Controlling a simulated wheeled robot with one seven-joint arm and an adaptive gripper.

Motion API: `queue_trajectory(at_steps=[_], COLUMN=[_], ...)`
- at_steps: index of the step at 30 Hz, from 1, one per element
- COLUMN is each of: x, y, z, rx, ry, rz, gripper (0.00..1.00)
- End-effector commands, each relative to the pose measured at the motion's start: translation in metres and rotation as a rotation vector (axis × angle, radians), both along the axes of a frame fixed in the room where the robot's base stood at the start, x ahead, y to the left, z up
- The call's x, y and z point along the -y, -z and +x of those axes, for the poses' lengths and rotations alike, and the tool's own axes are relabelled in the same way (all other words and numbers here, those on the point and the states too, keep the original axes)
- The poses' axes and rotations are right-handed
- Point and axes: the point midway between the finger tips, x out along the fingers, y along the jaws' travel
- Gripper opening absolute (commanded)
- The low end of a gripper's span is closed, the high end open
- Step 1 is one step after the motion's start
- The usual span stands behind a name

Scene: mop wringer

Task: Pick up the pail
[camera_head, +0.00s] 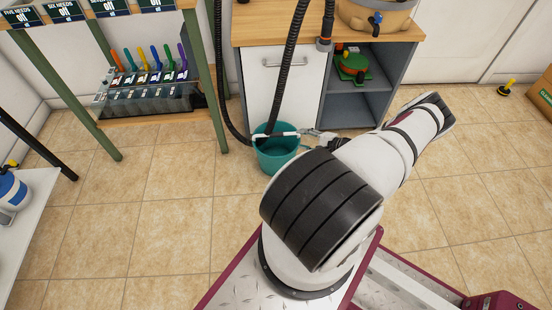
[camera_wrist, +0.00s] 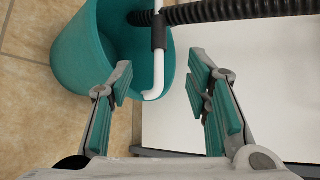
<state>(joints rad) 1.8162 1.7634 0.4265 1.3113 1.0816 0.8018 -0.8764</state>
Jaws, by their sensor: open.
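The teal pail (camera_head: 275,159) stands on the tiled floor in front of the white cabinet door. It fills the upper left of the wrist view (camera_wrist: 75,55). Its white handle (camera_head: 287,134) lies across the top. In the wrist view the handle (camera_wrist: 159,72), with a dark sleeve, runs down between my fingers and bends near the pail's rim. My gripper (camera_wrist: 163,75) is open, with a teal-padded finger on each side of the handle; I see no contact. In the head view my gripper (camera_head: 314,134) is small, at the pail's right side.
A black corrugated hose (camera_head: 289,70) hangs into the pail; it crosses the top of the wrist view (camera_wrist: 240,10). The cabinet (camera_head: 282,85) stands close behind. A green-legged rack (camera_head: 215,100) is to the left. Tiled floor is clear at the front left.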

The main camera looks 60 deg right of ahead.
Motion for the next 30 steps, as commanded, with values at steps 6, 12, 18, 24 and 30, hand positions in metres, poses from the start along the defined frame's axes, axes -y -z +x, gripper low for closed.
queue_trajectory(at_steps=[6, 12, 18, 24, 30], x=[-0.001, -0.001, -0.001, -0.003, -0.004], y=[0.018, 0.029, 0.032, 0.041, 0.053], z=[0.038, 0.066, 0.075, 0.091, 0.115], rx=[0.002, -0.001, -0.001, 0.0, -0.001], ry=[-0.004, -0.004, -0.003, -0.005, -0.005], rz=[0.0, -0.001, -0.001, 0.0, -0.001], gripper=[0.45, 0.45, 0.45, 0.45, 0.45])
